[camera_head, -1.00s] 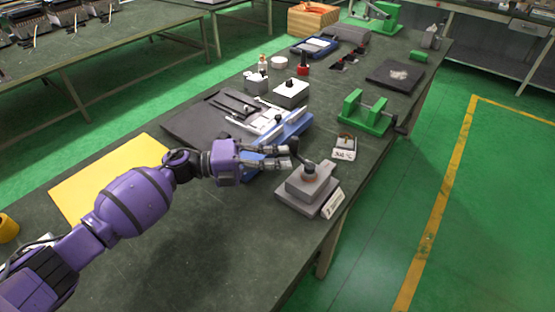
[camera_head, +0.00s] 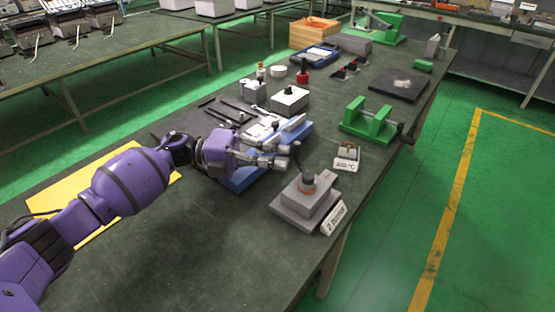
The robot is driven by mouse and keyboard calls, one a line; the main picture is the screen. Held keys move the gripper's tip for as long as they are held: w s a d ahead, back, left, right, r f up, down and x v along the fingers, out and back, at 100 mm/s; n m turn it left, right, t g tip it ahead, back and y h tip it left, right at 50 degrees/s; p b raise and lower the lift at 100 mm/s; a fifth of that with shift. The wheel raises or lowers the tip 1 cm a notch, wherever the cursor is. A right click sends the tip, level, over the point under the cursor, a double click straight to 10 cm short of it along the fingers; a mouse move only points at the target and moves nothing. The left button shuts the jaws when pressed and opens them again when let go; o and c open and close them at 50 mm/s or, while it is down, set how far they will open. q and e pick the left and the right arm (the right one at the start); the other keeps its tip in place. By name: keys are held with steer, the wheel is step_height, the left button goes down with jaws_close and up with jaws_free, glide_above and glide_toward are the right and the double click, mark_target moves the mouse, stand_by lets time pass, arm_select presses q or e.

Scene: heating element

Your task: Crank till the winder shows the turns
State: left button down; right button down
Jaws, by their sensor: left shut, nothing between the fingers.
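A green winder-like stand (camera_head: 368,124) with two uprights, a bar between them and a dark crank (camera_head: 405,134) on its right side is near the table's right edge. I see no readable turn count on it. My left gripper (camera_head: 286,155) is shut and empty, above the table at the front end of a blue tray (camera_head: 240,182). It is to the left of the green stand and well apart from it. My right gripper is out of view.
A grey stepped block (camera_head: 297,204) with a dark knob and a white label (camera_head: 334,219) stands just in front of my gripper. A small labelled block (camera_head: 346,163) lies between it and the green stand. White boxes (camera_head: 290,100) stand behind.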

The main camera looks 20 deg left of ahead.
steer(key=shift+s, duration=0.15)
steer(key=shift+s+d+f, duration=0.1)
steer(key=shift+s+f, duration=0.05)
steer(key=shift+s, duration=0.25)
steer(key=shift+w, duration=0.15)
